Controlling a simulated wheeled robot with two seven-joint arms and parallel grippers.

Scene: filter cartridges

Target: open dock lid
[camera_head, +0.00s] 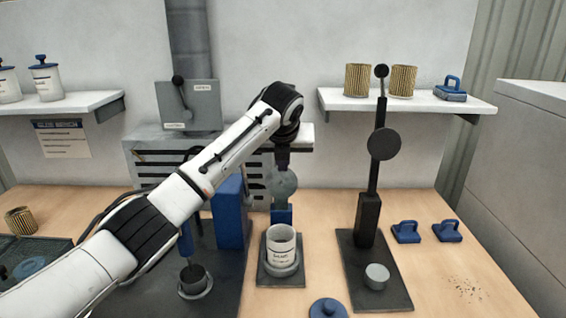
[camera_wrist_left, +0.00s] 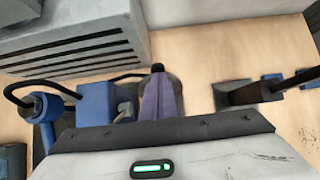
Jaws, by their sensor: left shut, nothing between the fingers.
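The dock is a dark base plate (camera_head: 290,281) at the middle of the table, with a blue block (camera_head: 281,215) at its back. A white labelled canister (camera_head: 281,243) stands upright in its holder, its top uncovered. A grey round disc that looks like the dock lid (camera_head: 285,187) stands roughly upright above the blue block. My left gripper (camera_head: 282,166) is shut and empty, pointing down at the disc's upper edge; I cannot tell whether they touch. Its fingers also show in the left wrist view (camera_wrist_left: 159,98), with a dark round shape partly hidden behind them.
A press-like stand (camera_head: 370,215) is to the right. A blue machine (camera_head: 230,212) is to the left, partly behind my arm. Blue handled caps (camera_head: 405,232) lie at right, and a round blue lid (camera_head: 328,308) lies at the front. A shelf (camera_head: 340,103) holds filters.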

